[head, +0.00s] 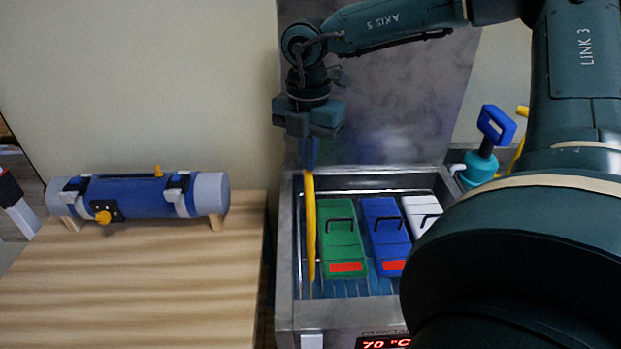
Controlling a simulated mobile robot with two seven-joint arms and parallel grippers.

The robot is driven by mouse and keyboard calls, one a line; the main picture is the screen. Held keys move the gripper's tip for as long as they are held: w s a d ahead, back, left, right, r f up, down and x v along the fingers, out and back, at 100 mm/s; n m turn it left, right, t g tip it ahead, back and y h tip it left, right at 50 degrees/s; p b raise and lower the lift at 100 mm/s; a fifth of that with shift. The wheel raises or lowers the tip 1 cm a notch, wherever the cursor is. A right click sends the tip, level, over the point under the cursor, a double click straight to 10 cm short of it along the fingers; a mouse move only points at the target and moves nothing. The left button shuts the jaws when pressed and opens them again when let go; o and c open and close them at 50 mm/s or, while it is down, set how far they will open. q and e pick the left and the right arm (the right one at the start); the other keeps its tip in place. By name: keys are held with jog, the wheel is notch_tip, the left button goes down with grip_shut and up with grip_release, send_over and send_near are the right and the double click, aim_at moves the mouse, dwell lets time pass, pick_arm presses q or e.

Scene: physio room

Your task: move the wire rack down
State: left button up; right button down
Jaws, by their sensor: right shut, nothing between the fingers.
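The wire rack (347,288) shows as thin upright wires low inside a metal tank (284,262). Green, blue and white packs with black handles stand in the tank and hide most of it. A long yellow bar (311,235) stands at the tank's left side; I cannot tell whether it belongs to the rack. My right gripper (310,160) is shut with nothing between its fingers. Its blue fingertips point down at the top of the yellow bar, and I cannot tell whether they touch it. My left gripper is not in view.
A wooden table (150,285) on the left holds a blue cylinder (135,197) with grey ends; its front is clear. A teal object with a blue handle (497,125) stands behind the tank at right. The tank's front display reads 70 °C. My arm hides the tank's right side.

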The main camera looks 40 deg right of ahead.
jog(key=shift+f+b, duration=0.9)
notch_tip(320, 180, up, 9)
jog(key=p, duration=0.4)
jog(key=shift+s, duration=0.1)
dwell(1.7)
